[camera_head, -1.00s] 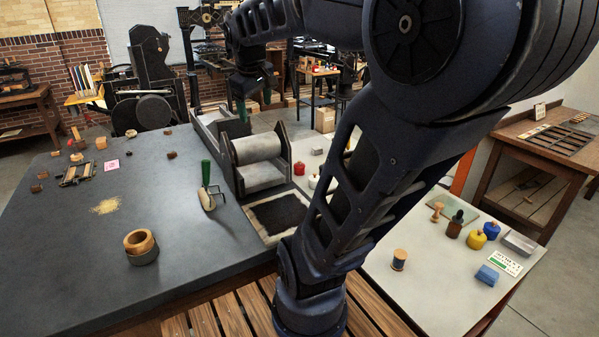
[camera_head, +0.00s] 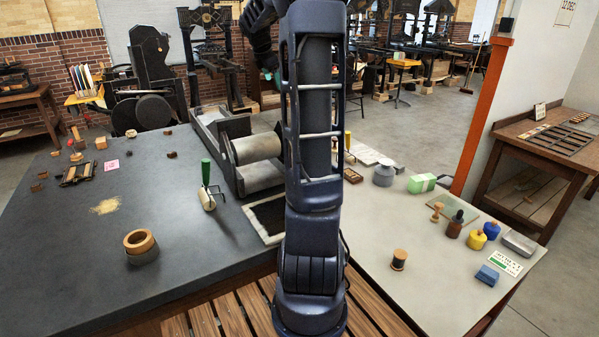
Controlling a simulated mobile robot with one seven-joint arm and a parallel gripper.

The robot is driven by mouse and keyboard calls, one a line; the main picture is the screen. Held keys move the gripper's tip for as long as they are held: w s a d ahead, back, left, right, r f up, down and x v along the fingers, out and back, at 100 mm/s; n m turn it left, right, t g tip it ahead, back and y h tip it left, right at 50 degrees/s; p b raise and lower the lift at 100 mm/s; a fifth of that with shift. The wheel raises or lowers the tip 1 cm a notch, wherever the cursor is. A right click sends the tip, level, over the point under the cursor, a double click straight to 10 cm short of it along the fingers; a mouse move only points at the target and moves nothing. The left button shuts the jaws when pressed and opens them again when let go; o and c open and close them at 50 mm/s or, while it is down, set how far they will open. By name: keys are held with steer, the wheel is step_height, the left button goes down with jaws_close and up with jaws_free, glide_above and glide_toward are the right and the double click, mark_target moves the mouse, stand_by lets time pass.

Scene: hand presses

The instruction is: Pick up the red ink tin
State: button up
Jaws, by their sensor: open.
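The red ink tin does not show now; my arm stands across the part of the table where a red tin stood earlier. My gripper (camera_head: 268,74) shows only in part at the upper middle, left of my upright arm link and high above the table. Its jaws are open, with nothing seen between them. Its right side is hidden behind my arm.
A roller press (camera_head: 257,148) stands just left of my arm, with a green-handled brayer (camera_head: 207,187) beside it. An orange post (camera_head: 483,115) rises behind.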

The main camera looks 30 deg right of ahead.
steer(key=w+d+f+n, duration=0.2)
steer(key=w+d+n, duration=0.15)
steer(key=d, duration=0.35)
steer(key=w+d+f+n, duration=0.2)
steer(key=w+d, duration=0.2)
steer(key=d, duration=0.2)
steer(key=shift+m, duration=0.25)
steer(key=f, duration=1.2)
steer(key=d+f, duration=0.1)
steer(key=f, duration=2.5)
steer(key=shift+w+d, duration=0.25)
steer(key=shift+d, duration=0.05)
steer(key=shift+x, duration=3.2)
steer(key=shift+s, duration=0.2)
steer(key=c, duration=1.2)
steer(key=shift+d+r, duration=0.1)
